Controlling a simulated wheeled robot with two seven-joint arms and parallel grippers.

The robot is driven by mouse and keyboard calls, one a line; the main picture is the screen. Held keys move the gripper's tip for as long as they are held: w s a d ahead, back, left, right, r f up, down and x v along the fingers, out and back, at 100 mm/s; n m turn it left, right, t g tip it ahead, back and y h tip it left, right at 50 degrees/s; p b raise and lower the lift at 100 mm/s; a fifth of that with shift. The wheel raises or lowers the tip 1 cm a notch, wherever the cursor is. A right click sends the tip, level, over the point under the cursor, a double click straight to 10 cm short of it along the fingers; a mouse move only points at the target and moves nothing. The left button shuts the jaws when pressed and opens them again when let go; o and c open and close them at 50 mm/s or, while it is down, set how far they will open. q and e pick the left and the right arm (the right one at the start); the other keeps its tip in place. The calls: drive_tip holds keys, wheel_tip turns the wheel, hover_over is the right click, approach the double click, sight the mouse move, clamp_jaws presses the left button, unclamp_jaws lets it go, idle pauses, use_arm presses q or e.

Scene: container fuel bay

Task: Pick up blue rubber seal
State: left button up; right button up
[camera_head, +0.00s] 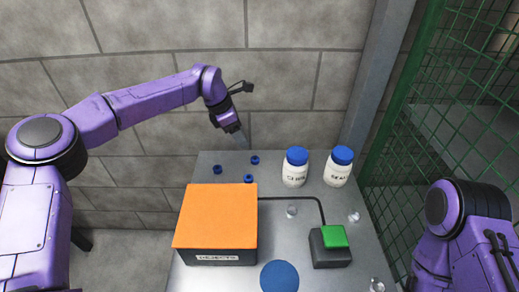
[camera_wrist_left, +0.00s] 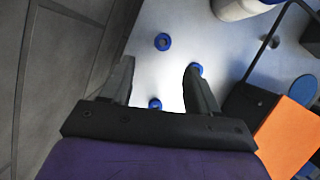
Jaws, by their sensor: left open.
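Several small blue rubber seals lie on the grey metal table (camera_head: 330,205). In the head view, one seal (camera_head: 255,160) is at the back, one (camera_head: 218,169) is left of it, and one (camera_head: 249,178) is nearer the orange-topped box. My left gripper (camera_head: 243,141) is above the table's back edge, open and empty, pointing down. In the left wrist view, its fingers (camera_wrist_left: 160,72) spread above the table. One seal (camera_wrist_left: 155,104) shows between them, one (camera_wrist_left: 195,68) is partly covered by the right fingertip, and one (camera_wrist_left: 162,41) lies beyond the tips. My right gripper is out of view.
An orange-topped box (camera_head: 215,218) stands front left. Two white bottles with blue caps (camera_head: 295,170) (camera_head: 338,170) stand at the back right. A green-button box (camera_head: 331,246) with a cable, a blue disc (camera_head: 279,277) and clear small pieces (camera_head: 292,211) are also on the table. A green mesh fence (camera_head: 425,110) is right.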

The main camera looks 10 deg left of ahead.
sight(255, 158)
use_arm(q)
drive_tip(key=x, duration=0.3)
drive_tip(key=p+x, duration=0.1)
drive_tip(key=x, duration=0.5)
drive_tip(key=shift+s+d+f+p, duration=0.2)
drive_tip(key=shift+s+f+p, duration=0.05)
drive_tip(key=shift+p, duration=0.15)
drive_tip(key=shift+w+d+f, duration=0.1)
drive_tip(key=shift+f, duration=0.35)
drive_tip(key=c, duration=1.1)
